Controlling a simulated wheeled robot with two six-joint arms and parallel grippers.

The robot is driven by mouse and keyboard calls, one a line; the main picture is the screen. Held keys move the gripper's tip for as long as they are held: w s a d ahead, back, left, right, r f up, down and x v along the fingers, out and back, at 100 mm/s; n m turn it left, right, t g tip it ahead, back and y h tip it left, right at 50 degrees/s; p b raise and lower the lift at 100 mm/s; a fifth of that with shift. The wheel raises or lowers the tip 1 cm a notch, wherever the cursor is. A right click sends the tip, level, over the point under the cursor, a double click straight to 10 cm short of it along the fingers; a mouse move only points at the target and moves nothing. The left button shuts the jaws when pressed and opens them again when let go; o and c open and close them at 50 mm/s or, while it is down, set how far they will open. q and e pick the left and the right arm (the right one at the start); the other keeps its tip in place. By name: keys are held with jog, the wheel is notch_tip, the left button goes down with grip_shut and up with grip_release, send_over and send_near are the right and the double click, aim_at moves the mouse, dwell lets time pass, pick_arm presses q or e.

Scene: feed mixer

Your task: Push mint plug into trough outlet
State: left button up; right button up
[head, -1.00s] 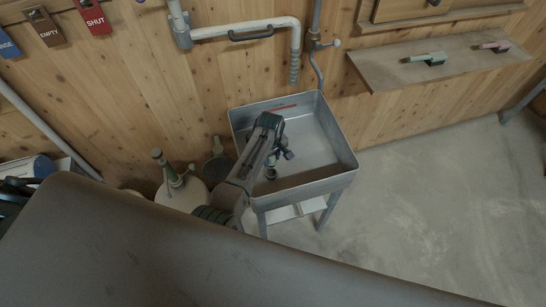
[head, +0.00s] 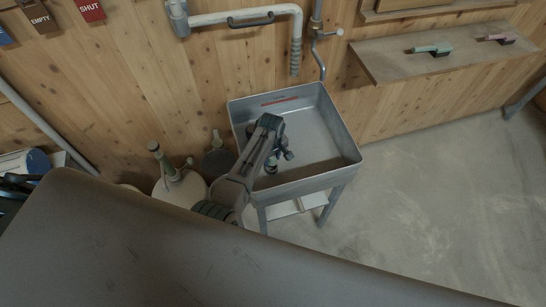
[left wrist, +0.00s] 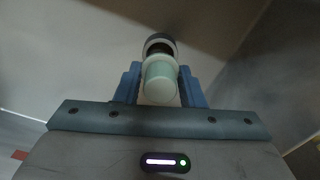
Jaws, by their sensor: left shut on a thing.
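The grey metal trough (head: 340,135) stands on legs against the wooden wall. My left arm reaches over its left rim, and my left gripper (head: 284,152) is low inside it. In the left wrist view, the blue fingers of my left gripper (left wrist: 160,88) are shut on the mint plug (left wrist: 159,84), a short cylinder with a paler collar. A dark round ring, apparently the outlet (left wrist: 159,40), lies just beyond the collar and in line with it. I cannot tell whether the plug touches or enters it. My right gripper is not in view.
A white pipe (head: 245,17) with a ribbed hose hangs on the wall above the trough. A pale round container (head: 180,190) stands left of the trough. A shelf (head: 400,62) at the right holds a mint-handled and a pink-handled item. The floor at the right is clear.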

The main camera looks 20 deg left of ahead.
aim_at(271, 162)
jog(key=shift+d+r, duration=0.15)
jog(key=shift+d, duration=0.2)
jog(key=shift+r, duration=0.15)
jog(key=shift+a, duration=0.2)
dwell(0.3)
pick_arm(q)
jog(key=shift+r+p, duration=0.1)
jog(key=shift+p, duration=0.35)
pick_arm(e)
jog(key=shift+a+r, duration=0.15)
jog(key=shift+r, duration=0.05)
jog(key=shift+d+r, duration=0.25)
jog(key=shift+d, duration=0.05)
pick_arm(q)
jog(key=shift+f+b, duration=0.4)
jog(key=shift+f, duration=0.6)
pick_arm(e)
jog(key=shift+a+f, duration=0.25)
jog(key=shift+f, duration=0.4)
pick_arm(q)
jog(key=shift+f+b, duration=0.55)
jog(key=shift+f, duration=0.25)
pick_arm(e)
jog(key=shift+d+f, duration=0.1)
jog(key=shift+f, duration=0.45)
pick_arm(q)
jog(key=o, duration=1.1)
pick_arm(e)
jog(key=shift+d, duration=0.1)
